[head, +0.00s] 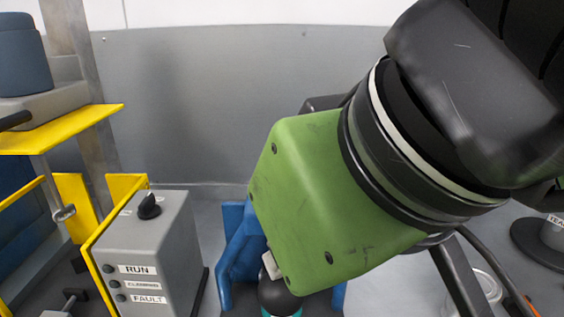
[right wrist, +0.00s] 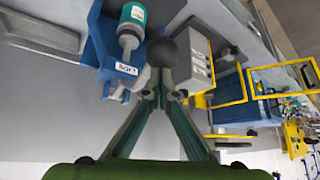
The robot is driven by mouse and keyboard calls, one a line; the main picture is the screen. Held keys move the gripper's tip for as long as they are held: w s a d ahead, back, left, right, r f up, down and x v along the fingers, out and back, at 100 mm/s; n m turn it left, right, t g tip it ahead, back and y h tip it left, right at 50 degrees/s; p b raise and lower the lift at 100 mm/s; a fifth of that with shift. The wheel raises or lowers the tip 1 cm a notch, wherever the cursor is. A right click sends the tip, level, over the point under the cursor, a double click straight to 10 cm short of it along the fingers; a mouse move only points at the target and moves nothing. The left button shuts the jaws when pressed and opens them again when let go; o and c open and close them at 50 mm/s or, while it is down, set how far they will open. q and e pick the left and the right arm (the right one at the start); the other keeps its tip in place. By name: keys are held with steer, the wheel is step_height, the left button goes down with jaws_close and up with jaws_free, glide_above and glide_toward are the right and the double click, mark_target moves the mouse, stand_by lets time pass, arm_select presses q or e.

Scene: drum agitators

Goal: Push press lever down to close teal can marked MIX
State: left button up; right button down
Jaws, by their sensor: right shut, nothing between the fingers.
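A blue press (right wrist: 95,40) stands ahead of my right gripper (right wrist: 163,88), and its frame also shows low in the head view (head: 236,245). The press lever's black ball knob (right wrist: 161,52) is right at the fingertips in the right wrist view; I cannot tell whether they touch. The knob also shows below my green gripper housing in the head view (head: 280,297). A teal and white can (right wrist: 132,14) is at the press; its marking is not readable. My right fingers are shut with nothing between them. My left gripper is not in view.
A grey control box (head: 150,245) with a black rotary knob and RUN and FAULT labels stands left of the press. Yellow frames (head: 60,130) stand further left. A clear container (head: 488,290) is at the lower right. My right arm hides much of the head view.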

steer(key=shift+f, duration=0.1)
steer(key=shift+f+b, duration=0.85)
steer(key=shift+f, duration=0.25)
steer(key=shift+w+f+b, duration=0.15)
steer(key=shift+f+b, duration=0.7)
steer(key=shift+f, duration=0.1)
steer(key=shift+r, duration=0.1)
